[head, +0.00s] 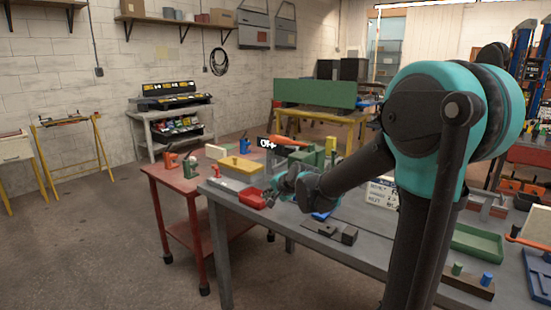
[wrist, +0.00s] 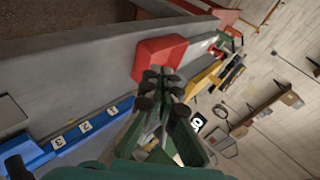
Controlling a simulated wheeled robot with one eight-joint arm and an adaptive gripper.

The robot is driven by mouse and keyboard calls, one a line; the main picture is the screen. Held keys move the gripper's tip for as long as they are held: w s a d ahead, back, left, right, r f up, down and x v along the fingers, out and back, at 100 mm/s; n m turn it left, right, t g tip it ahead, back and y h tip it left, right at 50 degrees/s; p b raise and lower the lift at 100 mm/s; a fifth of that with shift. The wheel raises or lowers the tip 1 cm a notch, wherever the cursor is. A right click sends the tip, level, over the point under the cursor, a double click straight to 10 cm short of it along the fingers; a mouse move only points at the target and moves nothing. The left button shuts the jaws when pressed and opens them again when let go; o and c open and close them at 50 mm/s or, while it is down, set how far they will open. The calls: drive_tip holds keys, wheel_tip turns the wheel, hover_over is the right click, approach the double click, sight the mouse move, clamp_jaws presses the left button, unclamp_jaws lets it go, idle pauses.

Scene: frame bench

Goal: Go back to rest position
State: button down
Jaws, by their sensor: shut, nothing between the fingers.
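My gripper (head: 276,196) is at the end of my teal and black arm, over the left part of the grey bench (head: 270,228). It is shut with nothing in it. In the wrist view my gripper (wrist: 160,76) has its dark fingertips in front of a small red bin (wrist: 160,52). The red bin also shows in the head view (head: 252,199), just left of the fingers. I cannot tell whether the fingers touch it. My arm hides part of the bench.
A blue strip with numbered labels (wrist: 85,133) lies along the bench in the wrist view. A green tray (head: 478,243) is at the right.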

drive_tip(key=s+d+f+n+h, duration=0.1)
drive_tip(key=s+d+f, duration=0.1)
drive_tip(key=s+d, duration=0.2)
drive_tip(key=s+d+f+n+g+h, duration=0.1)
drive_tip(key=s+d+f+n, duration=0.1)
drive_tip(key=s+d+f, duration=0.1)
drive_tip(key=s+d+f+n+g+h, duration=0.1)
drive_tip(key=s+d+f, duration=0.1)
drive_tip(key=s+d, duration=0.3)
drive_tip(key=shift+s+d+f, duration=0.2)
drive_tip(key=shift+s, duration=0.4)
drive_tip(key=shift+s+d+f, duration=0.2)
drive_tip(key=shift+s, duration=0.35)
drive_tip(key=s+d+f+n+g+h, duration=0.1)
drive_tip(key=s+d+f+n, duration=0.1)
drive_tip(key=s, duration=0.5)
drive_tip(key=s+d+f+n+g+h, duration=0.1)
drive_tip(key=s+d+f+n+h, duration=0.1)
drive_tip(key=s+d+f, duration=0.3)
drive_tip(key=s+d, duration=0.2)
drive_tip(key=s, duration=0.1)
drive_tip(key=shift+f+g, duration=0.3)
